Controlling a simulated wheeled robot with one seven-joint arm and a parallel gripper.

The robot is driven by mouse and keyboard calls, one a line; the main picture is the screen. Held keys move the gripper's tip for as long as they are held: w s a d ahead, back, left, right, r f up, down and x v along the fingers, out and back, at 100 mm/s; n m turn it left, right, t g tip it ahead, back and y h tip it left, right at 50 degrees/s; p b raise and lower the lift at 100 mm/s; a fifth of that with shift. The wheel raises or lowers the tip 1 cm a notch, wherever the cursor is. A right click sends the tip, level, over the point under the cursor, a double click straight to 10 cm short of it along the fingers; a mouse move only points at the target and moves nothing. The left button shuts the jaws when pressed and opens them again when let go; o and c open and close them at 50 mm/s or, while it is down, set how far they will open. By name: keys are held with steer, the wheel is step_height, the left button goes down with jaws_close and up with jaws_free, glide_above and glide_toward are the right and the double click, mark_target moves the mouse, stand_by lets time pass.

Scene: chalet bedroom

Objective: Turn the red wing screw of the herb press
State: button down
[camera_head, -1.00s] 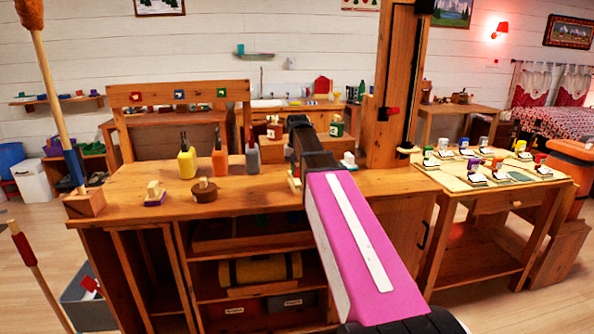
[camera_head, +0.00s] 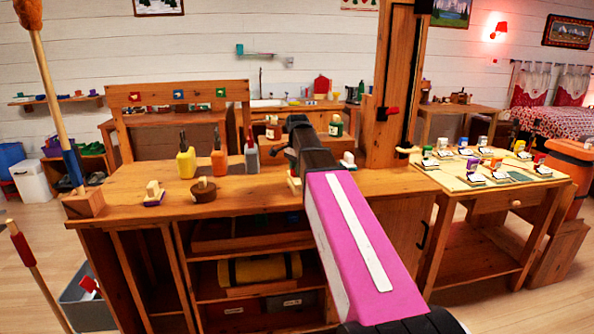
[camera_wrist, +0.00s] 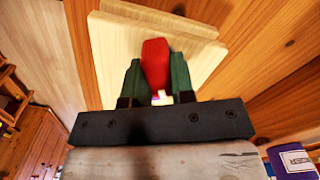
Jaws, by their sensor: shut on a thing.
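The red wing screw (camera_wrist: 155,62) shows in the wrist view between the two dark green fingers of my gripper (camera_wrist: 156,82). My gripper is shut on it, with a finger on each side. Behind the screw is a pale wooden body (camera_wrist: 112,55) with a squarish top plate, apparently the herb press. In the head view my dark wrist (camera_head: 308,145) is over the right half of the workbench. There the fingertips and the screw are hidden by my arm, and only a pale sliver of the press (camera_head: 294,184) shows.
A wooden post (camera_head: 402,80) rises to the right. A purple labelled thing (camera_wrist: 292,160) is at the wrist view's lower right.

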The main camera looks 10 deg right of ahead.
steer(key=m, duration=0.5)
steer(key=shift+m, duration=0.3)
stand_by(0.4)
steer(key=c, duration=1)
jaws_free()
steer(key=shift+s, duration=0.1)
steer(key=shift+o, duration=0.2)
step_height(320, 180, up, 11)
